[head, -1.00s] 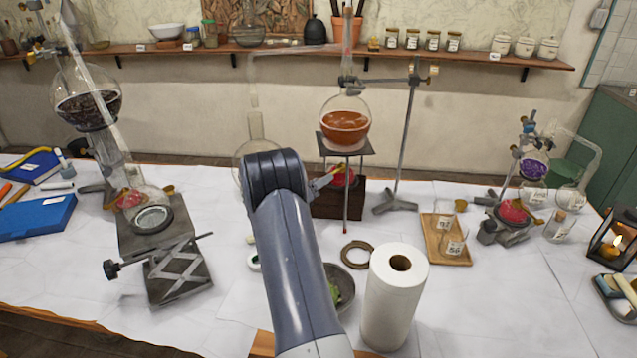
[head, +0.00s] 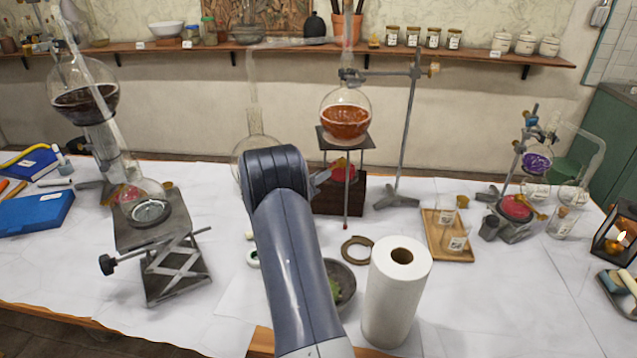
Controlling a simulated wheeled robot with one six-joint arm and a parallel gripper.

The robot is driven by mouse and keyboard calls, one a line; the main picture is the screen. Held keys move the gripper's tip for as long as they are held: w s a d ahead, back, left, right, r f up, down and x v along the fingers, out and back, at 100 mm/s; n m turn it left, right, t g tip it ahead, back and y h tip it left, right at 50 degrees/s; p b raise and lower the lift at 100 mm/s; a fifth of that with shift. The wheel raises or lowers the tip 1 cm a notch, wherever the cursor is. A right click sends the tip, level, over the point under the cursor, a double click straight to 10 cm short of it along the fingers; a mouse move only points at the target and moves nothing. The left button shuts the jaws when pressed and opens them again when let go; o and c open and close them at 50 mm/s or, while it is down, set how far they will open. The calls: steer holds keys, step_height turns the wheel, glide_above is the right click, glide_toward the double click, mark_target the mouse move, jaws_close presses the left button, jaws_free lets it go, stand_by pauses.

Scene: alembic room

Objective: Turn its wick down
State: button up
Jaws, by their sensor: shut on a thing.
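A red spirit burner (head: 344,171) sits on a dark wooden block (head: 351,198), under a metal stand (head: 331,139). A round flask of red-brown liquid (head: 346,121) rests on top of the stand. My arm reaches in from the front and hides much of its own end. The tip of my gripper (head: 320,178) shows just left of the burner, at about its height. It is shut on the burner's wick knob, which my gripper hides. The flame and wick cannot be made out.
A paper towel roll (head: 392,300), a brown ring (head: 357,249) and a dark bowl (head: 341,281) are right of my arm. A clamp stand (head: 410,120) rises behind the burner. Other burners stand at left (head: 130,193) and right (head: 515,207). A lit lantern (head: 617,238) is far right.

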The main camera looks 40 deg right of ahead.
steer(key=m+b, duration=0.5)
steer(key=b, duration=0.2)
steer(key=shift+f+m+b, duration=0.1)
steer(key=shift+m+b, duration=0.2)
steer(key=shift+m, duration=0.1)
steer(key=o, duration=1)
steer(key=a, duration=1.1)
steer(key=shift+s, duration=0.25)
